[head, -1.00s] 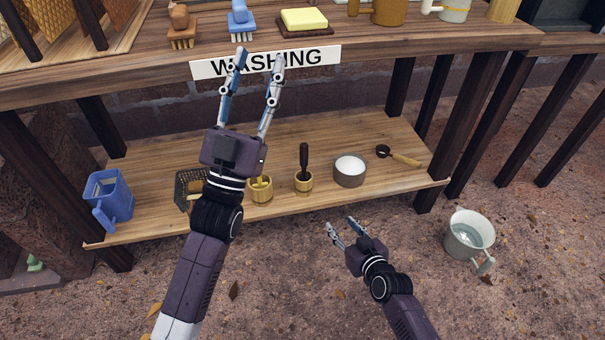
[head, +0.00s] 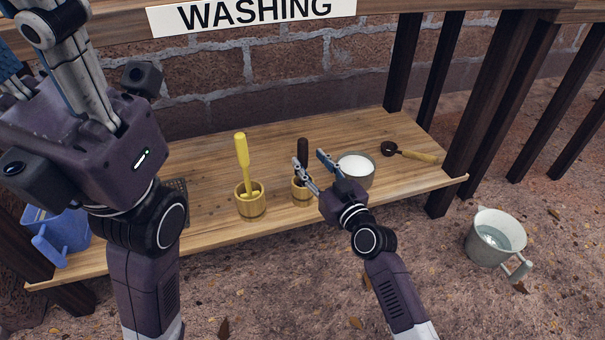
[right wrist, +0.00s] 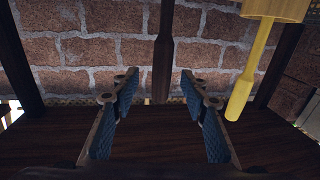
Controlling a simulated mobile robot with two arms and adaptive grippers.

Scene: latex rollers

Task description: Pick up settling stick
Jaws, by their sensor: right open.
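A dark stick (head: 303,152) stands upright in a small wooden cup (head: 300,190) on the lower shelf; I take it as the settling stick. My right gripper (head: 311,164) is open right at it, in front of the cup, its fingers partly covering the stick. In the right wrist view, which looks upside down, the dark stick (right wrist: 163,50) lies between and beyond the spread fingers (right wrist: 162,95); I see no contact. A yellow stick (head: 242,150) stands in another wooden cup (head: 250,203) to the left. My left gripper (head: 50,60) is close to the camera, its fingertips cut off.
A white-filled pot (head: 356,165) stands close behind my right gripper. A blue jug (head: 60,232) is at the left end, partly hidden. A grey bucket (head: 495,238) stands on the ground.

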